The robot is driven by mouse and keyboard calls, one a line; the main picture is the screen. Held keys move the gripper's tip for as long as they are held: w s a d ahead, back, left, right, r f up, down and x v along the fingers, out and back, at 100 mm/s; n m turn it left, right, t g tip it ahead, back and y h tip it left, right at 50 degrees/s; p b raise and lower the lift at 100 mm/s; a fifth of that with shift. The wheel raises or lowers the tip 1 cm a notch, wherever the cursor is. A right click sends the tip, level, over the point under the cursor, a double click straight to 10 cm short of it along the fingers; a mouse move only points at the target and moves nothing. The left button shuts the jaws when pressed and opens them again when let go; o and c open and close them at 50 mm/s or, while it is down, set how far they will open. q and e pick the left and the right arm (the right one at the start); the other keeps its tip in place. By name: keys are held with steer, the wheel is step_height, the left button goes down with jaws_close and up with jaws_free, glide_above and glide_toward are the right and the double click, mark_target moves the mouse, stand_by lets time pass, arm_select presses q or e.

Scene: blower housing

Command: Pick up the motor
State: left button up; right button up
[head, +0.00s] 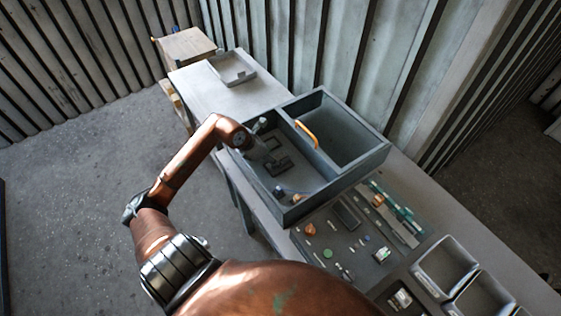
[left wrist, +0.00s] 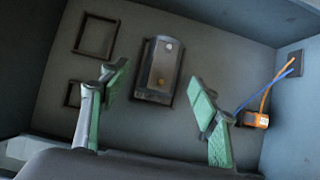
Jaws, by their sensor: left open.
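My left gripper (head: 266,157) reaches down into the left compartment of the grey box (head: 345,172). In the left wrist view its green-padded fingers (left wrist: 158,88) are spread wide and empty, one towards each side of the block. The fingertips appear apart from it. My right gripper is not in view.
An orange connector (left wrist: 255,119) with blue and orange wires lies right of the block. Two empty dark frames lie to its left. Small parts and grey bins (head: 447,265) stand nearer on the table.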

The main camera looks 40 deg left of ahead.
mark_target(277, 157)
arm_select(q)
steer(key=shift+x, duration=2.4)
steer(key=shift+d, duration=0.1)
steer(key=shift+c, duration=0.6)
steer(key=shift+w+r, duration=0.1)
steer(key=c, duration=1.3)
